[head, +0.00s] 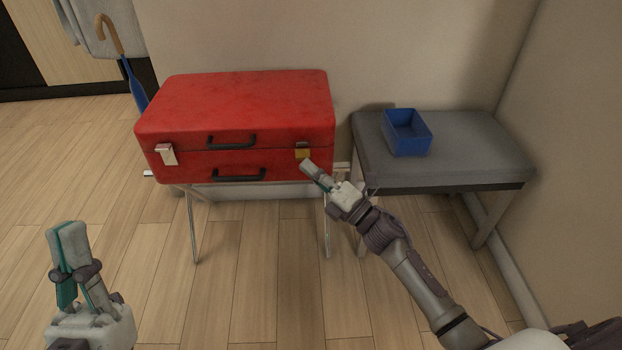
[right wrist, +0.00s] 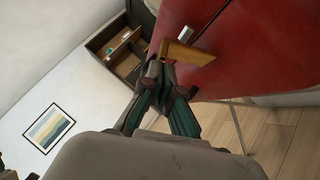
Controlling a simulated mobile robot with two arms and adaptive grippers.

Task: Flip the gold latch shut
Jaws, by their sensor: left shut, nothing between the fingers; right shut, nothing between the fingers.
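A red suitcase (head: 240,105) lies closed on a folding stand, its two black handles facing me. The gold latch (head: 303,152) is on the right of its front face, and a silver latch (head: 166,154) is on the left. My right gripper (head: 308,167) is shut and empty, its tips just below the gold latch. In the right wrist view the gold latch (right wrist: 187,53) sticks out from the red case right beside the fingertips (right wrist: 158,75); I cannot tell whether they touch. My left gripper (head: 64,232) is shut and empty, low at the left, away from the case.
A grey bench (head: 465,140) stands to the right with a blue open box (head: 407,133) on it. A blue umbrella (head: 133,85) hangs at the back left. The stand's thin legs (head: 192,225) rest on clear wooden floor.

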